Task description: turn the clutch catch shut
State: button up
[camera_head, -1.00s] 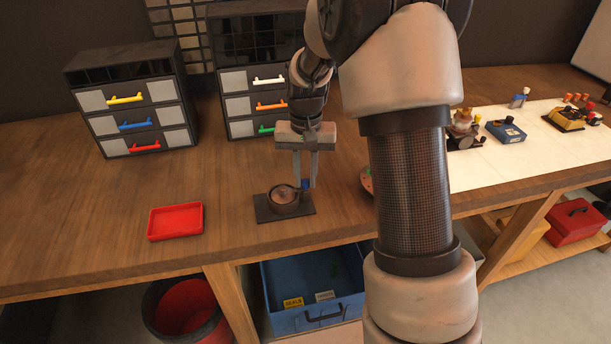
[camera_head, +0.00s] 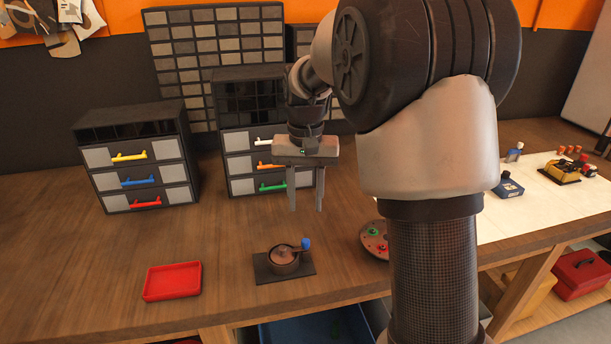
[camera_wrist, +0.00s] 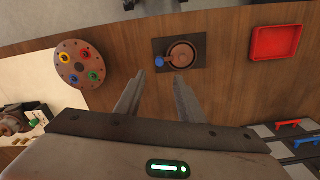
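The clutch catch is a round brown pot-like part (camera_head: 284,261) on a dark square plate (camera_head: 262,272), with a lever that ends in a blue knob (camera_head: 306,243). The lever points to the upper right in the head view. In the wrist view the round part (camera_wrist: 181,54) and the blue knob (camera_wrist: 159,62) lie beyond my fingertips, the knob on the left side. My gripper (camera_head: 306,208) hangs above and behind the catch, fingers pointing down. Its fingers also show in the wrist view (camera_wrist: 157,79). They are apart with nothing between them, and do not touch the knob.
A red tray (camera_head: 172,281) lies left of the plate. A round board with coloured rings (camera_head: 375,240) is to the right, partly behind my arm. Drawer cabinets (camera_head: 135,160) (camera_head: 238,150) stand at the back. The bench (camera_head: 120,255) is clear around the plate.

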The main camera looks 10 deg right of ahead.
notch_tip(320, 180, up, 6)
jog(key=shift+f, duration=0.1)
dwell(0.4)
jog(key=s+r+n+t+p, duration=0.1)
jog(key=s+r+t+p, duration=0.15)
jog(key=s+r, duration=0.7)
jog(key=s+f+n+t+p, duration=0.1)
jog(key=s+f+n+t, duration=0.1)
jog(key=s, duration=1.2)
jog(key=shift+s+a+f+t, duration=0.15)
jog(key=shift+s+f+t, duration=0.2)
jog(key=shift+f+t, duration=0.25)
